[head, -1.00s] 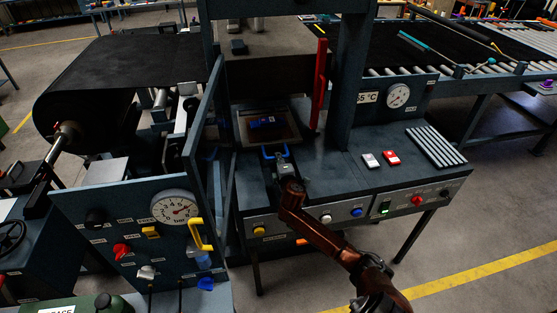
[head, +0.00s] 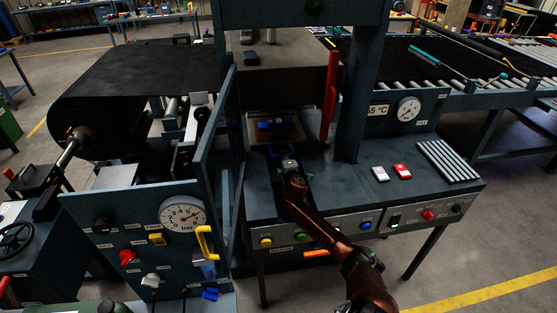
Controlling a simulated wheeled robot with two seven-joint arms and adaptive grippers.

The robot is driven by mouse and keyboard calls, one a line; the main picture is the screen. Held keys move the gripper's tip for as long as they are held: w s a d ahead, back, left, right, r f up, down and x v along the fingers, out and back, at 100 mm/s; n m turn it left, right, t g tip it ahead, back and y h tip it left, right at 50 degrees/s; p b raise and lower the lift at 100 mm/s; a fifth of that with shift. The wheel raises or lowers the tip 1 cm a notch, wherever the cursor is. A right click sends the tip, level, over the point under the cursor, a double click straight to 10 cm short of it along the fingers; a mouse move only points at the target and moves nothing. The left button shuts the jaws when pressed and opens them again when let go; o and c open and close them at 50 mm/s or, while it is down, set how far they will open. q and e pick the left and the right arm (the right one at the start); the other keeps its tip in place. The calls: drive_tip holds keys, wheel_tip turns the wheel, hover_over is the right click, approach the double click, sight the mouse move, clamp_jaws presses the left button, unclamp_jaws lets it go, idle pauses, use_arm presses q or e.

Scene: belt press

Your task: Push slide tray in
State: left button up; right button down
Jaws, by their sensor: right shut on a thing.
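The slide tray (head: 291,131) is a flat brownish plate in the press opening, with a blue thing (head: 270,125) lying on it. Its blue handle (head: 272,151) shows at the front edge. My right gripper (head: 287,164) is at this handle, shut on it; the fingertips are small and partly hidden in shadow. My right arm reaches in from the bottom right. My left gripper is not in view.
A red lever (head: 329,97) stands upright right of the tray. A grey-blue guard panel (head: 212,150) stands open on the left. White and red blocks (head: 401,171) and a ribbed plate (head: 447,161) lie on the bench right of my arm.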

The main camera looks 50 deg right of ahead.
drive_tip(key=c, duration=2.3)
unclamp_jaws()
drive_tip(key=shift+w+d+r, duration=0.1)
drive_tip(key=shift+d, duration=0.05)
drive_tip(key=o, duration=0.3)
drive_tip(key=shift+w, duration=0.1)
drive_tip(key=shift+o, duration=0.2)
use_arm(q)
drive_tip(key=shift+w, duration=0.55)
use_arm(e)
drive_tip(key=v, duration=1.2)
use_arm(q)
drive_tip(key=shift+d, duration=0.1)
